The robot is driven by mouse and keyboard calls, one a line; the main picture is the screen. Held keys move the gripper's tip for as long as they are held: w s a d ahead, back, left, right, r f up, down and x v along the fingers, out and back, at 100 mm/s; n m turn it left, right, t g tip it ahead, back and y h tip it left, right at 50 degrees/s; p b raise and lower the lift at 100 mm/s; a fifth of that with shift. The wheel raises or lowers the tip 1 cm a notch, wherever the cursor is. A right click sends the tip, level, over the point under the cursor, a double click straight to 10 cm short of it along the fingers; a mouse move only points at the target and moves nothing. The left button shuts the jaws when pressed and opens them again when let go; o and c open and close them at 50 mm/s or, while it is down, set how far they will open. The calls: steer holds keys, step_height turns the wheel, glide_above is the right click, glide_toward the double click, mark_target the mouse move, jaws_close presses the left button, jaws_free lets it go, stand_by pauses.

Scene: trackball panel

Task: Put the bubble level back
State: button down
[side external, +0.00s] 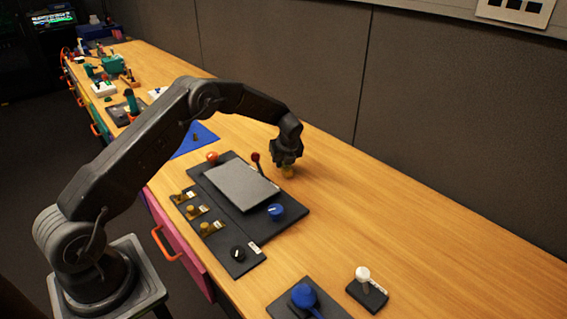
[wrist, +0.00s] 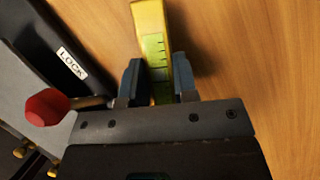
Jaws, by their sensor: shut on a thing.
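The bubble level (wrist: 152,40) is a yellow bar with a green vial and dark marks. In the wrist view it sits between the two fingers of my gripper (wrist: 160,82), which is shut on it. Its near end is hidden by the gripper body. In the side view my gripper (side external: 286,160) is low over the wooden bench, just behind the dark trackball panel (side external: 292,213). A small yellow bit of the level (side external: 288,172) shows under the fingers. I cannot tell whether the level touches the bench.
A red-knobbed lever (side external: 256,158) stands on the panel close to my gripper; its red knob (wrist: 47,107) and a LOCK label (wrist: 71,63) show in the wrist view. A blue knob (side external: 276,211) is nearer the front. The bench (side external: 400,220) to the right is clear.

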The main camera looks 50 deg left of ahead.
steer(key=shift+f, duration=0.4)
steer(key=shift+f, duration=0.15)
steer(key=c, duration=0.9)
jaws_free()
steer(key=shift+d+r, duration=0.15)
steer(key=shift+r, duration=0.35)
steer(key=v, duration=1.1)
steer(key=shift+r, duration=0.2)
